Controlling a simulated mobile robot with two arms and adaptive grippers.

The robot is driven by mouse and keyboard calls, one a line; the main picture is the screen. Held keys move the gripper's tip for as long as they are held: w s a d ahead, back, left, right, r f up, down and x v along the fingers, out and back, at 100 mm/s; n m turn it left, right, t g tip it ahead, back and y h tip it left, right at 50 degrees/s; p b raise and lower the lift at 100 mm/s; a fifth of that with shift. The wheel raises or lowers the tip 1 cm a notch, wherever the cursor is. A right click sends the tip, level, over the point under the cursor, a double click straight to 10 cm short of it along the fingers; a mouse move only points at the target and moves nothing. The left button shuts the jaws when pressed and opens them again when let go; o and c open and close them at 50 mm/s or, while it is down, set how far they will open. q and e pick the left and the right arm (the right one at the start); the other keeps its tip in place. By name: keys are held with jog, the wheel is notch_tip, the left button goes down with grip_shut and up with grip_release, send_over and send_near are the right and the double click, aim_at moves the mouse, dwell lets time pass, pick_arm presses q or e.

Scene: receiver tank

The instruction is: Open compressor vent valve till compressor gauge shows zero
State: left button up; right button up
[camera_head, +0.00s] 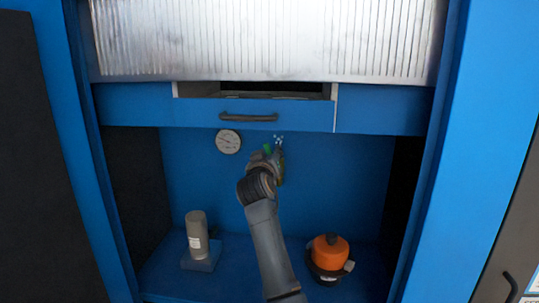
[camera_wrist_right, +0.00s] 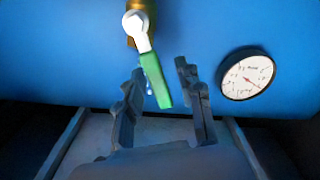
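The vent valve has a green handle (camera_wrist_right: 155,80) on a brass body (camera_wrist_right: 134,22) fixed to the blue back wall. In the head view a bit of the green handle (camera_head: 267,149) shows beside my right gripper (camera_head: 272,158). In the right wrist view my right gripper (camera_wrist_right: 165,95) is open, with the handle's lower end between its two fingers; I cannot tell if either finger touches it. The round white compressor gauge (camera_head: 228,141) is on the wall left of the valve. It also shows in the right wrist view (camera_wrist_right: 246,74), its reading too small to tell. My left gripper is not in view.
A grey cylinder on a blue base (camera_head: 196,229) stands at the left of the lower shelf. An orange, dark-based object (camera_head: 331,251) stands at the right. A partly open blue drawer (camera_head: 250,115) with a dark handle is above the valve. Side walls bound the recess.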

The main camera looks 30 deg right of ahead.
jog(key=v, duration=1.2)
dwell(0.4)
